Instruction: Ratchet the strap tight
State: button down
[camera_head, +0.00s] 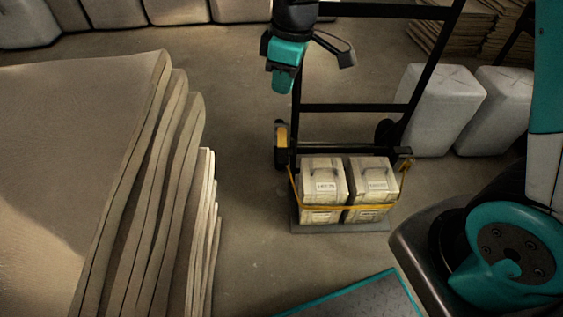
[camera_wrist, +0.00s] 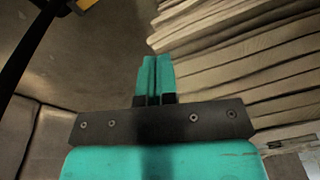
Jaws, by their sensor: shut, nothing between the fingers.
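A yellow strap (camera_head: 345,207) runs across the front of two pale boxes, the left box (camera_head: 322,187) and the right box (camera_head: 371,186), standing side by side on a black hand truck (camera_head: 350,107). A black and yellow ratchet (camera_head: 282,143) sits at the truck's left upright, at the strap's left end. A yellow part, perhaps the ratchet, is cut off at the top of the wrist view (camera_wrist: 86,4). My gripper (camera_head: 284,82) is above the ratchet and apart from it, teal fingers pointing down. In the wrist view my gripper (camera_wrist: 155,68) is shut and empty.
Tall stacks of cardboard sheets (camera_head: 110,170) fill the left side and lie close to my gripper in the wrist view (camera_wrist: 250,65). Grey canisters (camera_head: 440,108) stand right of the truck, others along the back. Bare floor (camera_head: 245,240) lies between stacks and truck.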

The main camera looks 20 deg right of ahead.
aim_at(281, 156)
jog(key=w+d+f+n+h+b, duration=0.1)
jog(key=w+f, duration=0.3)
jog(key=f, duration=0.5)
jog(key=w+d+f+n+b, duration=0.1)
jog(key=w+f+n+b, duration=0.1)
jog(key=w+f, duration=0.3)
notch_tip(281, 156, down, 4)
jog(key=shift+w+d+r+h+b, duration=0.1)
jog(key=shift+w+d+h+b, duration=0.1)
jog(key=shift+d+h+b, duration=0.15)
notch_tip(281, 156, down, 14)
jog(key=b, duration=0.5)
